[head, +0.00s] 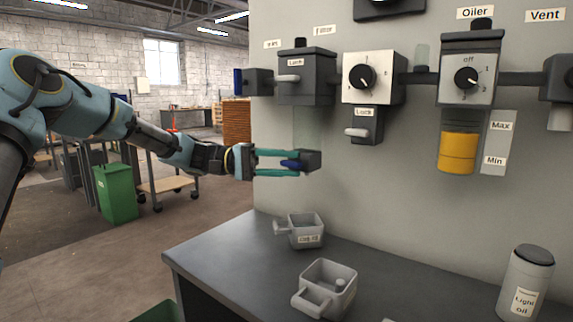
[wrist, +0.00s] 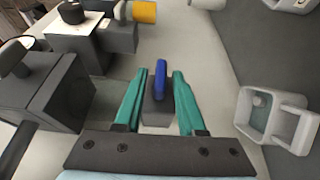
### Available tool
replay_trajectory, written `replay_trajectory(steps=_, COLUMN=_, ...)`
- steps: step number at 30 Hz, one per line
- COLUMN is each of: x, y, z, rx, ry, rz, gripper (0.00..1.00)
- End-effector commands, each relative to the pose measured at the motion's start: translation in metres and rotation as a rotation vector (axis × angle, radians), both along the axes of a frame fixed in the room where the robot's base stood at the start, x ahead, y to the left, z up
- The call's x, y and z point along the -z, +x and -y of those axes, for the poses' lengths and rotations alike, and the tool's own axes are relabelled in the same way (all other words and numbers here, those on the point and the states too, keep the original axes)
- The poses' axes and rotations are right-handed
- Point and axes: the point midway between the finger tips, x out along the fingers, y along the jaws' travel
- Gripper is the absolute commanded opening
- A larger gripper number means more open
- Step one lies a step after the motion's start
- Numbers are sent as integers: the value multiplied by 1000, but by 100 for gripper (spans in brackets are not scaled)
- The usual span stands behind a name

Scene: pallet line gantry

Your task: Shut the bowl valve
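The bowl valve is a small dark block (head: 311,160) with a blue lever (head: 291,165), below the faint clear bowl (head: 307,125) under the filter unit (head: 305,85). The lever points left, toward my wrist. My gripper (head: 298,163) comes in from the left with its two green fingers on either side of the lever. In the wrist view the blue lever (wrist: 160,80) stands between the fingertips (wrist: 160,73), with a gap on each side. The gripper is open and holds nothing. The far side of the valve block is hidden.
The regulator (head: 370,78) with its lock lever (head: 357,132) and the oiler (head: 467,78) with its yellow bowl (head: 458,150) sit to the right. Below, two grey cups (head: 341,272) and an oil bottle (head: 525,285) stand on the bench (head: 235,255).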

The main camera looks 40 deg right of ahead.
Motion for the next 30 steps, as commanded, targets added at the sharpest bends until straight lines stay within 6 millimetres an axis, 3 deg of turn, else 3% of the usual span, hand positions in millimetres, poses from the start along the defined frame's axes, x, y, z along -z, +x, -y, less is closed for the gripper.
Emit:
replay_trajectory(steps=11, x=1, y=4, z=-3, rx=-1, ry=0, rz=1, gripper=46)
replay_trajectory(steps=24, x=3, y=66, z=-49, rx=-4, ry=-2, rz=1, gripper=46)
replay_trajectory(steps=30, x=3, y=83, z=-62, rx=-1, ry=0, rz=0, gripper=46)
